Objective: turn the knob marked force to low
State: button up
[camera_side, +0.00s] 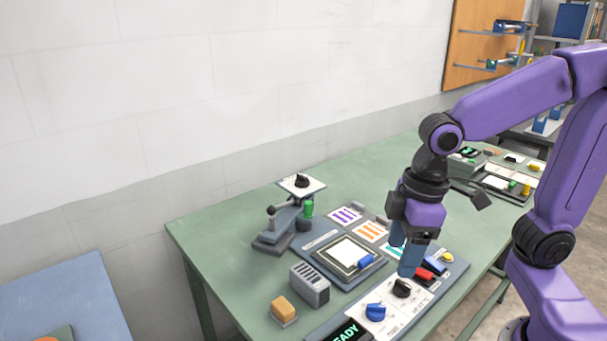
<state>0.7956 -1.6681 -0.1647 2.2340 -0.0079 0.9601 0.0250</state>
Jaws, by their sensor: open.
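A black knob (402,289) and a blue knob (376,312) stand on a white panel (393,325) at the front of the green table. Another black knob (302,181) sits on a raised white plate at the back left. The markings by the knobs are too small to read, so I cannot tell which is marked force or where each is set. My gripper (409,272) points down, open, right above the front black knob. Its fingers overlap each other in this view, and I cannot tell whether they touch the knob.
A dark display (347,334) showing "READY" lies left of the white panel. Red (434,265) and dark buttons lie close behind my gripper.

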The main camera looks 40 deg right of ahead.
jog(key=w+r+m+t, duration=0.1)
jog(key=w+r+m, duration=0.25)
jog(key=w, duration=0.75)
notch_tip(320, 180, up, 7)
jog(key=m+t, duration=0.3)
jog(key=m, duration=0.3)
send_over(303, 176)
jog(key=s, duration=0.7)
jog(key=shift+h, duration=0.4)
jog(key=x, duration=1.7)
jog(key=shift+s+a+f, duration=0.1)
jog(key=shift+s+f, duration=0.1)
jog(key=shift+f, duration=0.05)
jog(key=c, duration=1)
